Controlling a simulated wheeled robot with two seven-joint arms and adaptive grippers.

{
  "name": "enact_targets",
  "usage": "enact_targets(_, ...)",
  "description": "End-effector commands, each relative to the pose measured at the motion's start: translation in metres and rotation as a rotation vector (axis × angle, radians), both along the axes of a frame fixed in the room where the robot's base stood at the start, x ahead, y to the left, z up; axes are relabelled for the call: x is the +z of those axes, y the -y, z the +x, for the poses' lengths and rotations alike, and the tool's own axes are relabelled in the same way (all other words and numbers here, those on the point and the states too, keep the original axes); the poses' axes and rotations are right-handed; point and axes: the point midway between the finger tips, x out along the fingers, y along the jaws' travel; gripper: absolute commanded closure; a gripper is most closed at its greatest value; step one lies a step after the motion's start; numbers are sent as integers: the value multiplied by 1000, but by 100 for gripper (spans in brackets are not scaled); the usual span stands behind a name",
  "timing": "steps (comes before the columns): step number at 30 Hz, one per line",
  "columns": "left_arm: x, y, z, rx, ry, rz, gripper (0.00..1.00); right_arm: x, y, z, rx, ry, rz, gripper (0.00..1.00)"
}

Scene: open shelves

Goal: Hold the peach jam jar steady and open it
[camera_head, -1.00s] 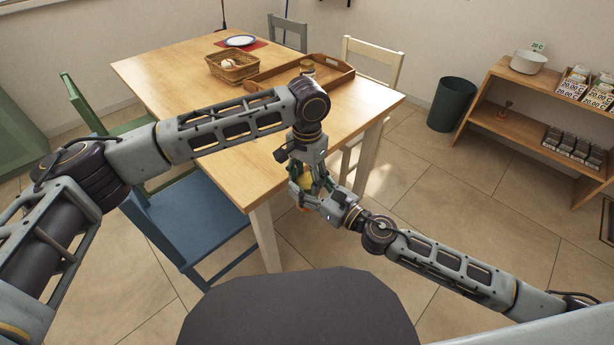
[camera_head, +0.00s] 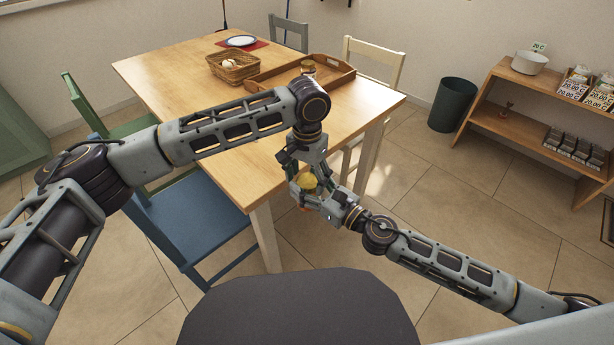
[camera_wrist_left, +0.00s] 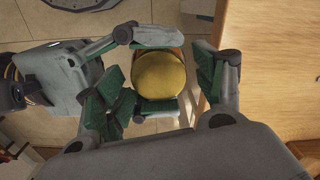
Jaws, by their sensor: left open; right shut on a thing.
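The jar (camera_head: 305,207), an orange body under a round yellow lid (camera_head: 308,182), is held in the air beside the table's near corner. My right gripper (camera_head: 310,200) is shut on the jar's body from the right. My left gripper (camera_head: 308,172) is open and points down over the lid. In the left wrist view, the lid (camera_wrist_left: 160,75) lies between the left gripper's spread fingers (camera_wrist_left: 165,85), with gaps on both sides. Most of the body is hidden under the lid there. I cannot tell whether the lid is loose.
The wooden table (camera_head: 190,85) carries a wooden tray (camera_head: 343,75) with a small jar (camera_head: 308,67), a wicker basket (camera_head: 234,68) and a plate (camera_head: 241,41). A blue chair (camera_head: 190,220) stands at the near side. Shelves (camera_head: 510,125) and a dark bin (camera_head: 452,103) are at the right.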

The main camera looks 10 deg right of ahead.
Motion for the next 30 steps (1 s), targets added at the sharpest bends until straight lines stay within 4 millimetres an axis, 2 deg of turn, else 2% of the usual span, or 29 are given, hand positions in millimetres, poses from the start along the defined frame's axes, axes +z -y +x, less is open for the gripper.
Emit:
enact_targets(16, 42, 2, 0, -2, 1, -4, 27, 1, -1, -1, 3, 1, 2, 100)
enact_targets(30, 46, 1, 0, -7, 0, -3, 29, 1, -1, 0, 2, 2, 1, 100)
